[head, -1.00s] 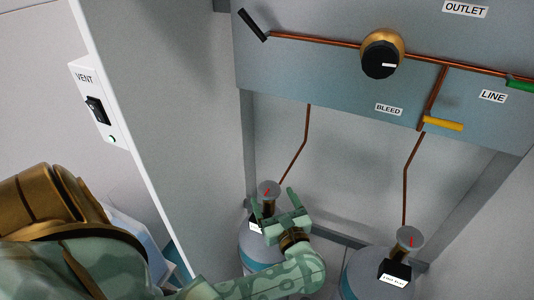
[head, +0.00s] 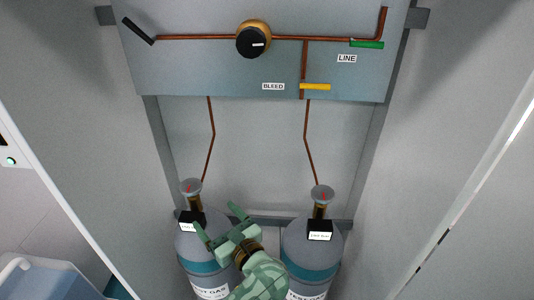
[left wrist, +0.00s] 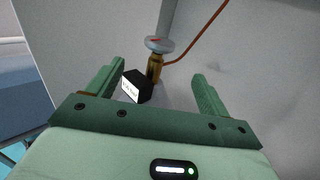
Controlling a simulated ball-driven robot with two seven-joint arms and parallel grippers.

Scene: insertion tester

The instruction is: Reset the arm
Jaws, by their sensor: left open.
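My left gripper (head: 217,222) is open and empty in the head view, in front of and between two gas cylinders. The left cylinder (head: 197,247) has a grey round handwheel (head: 191,186) with a red mark on a brass valve. The right cylinder (head: 311,247) has a similar handwheel (head: 322,192). In the left wrist view, my open fingers (left wrist: 155,85) stand apart, with a brass valve (left wrist: 155,68), its handwheel (left wrist: 159,44) and a black labelled box (left wrist: 136,86) beyond them. My right gripper is not in view.
Above is a grey panel (head: 200,70) with a black knob (head: 251,42), a black lever (head: 138,31), a yellow lever (head: 315,87) and a green lever (head: 367,44). Copper pipes run down to the cylinders. Cabinet walls (head: 440,130) stand on both sides.

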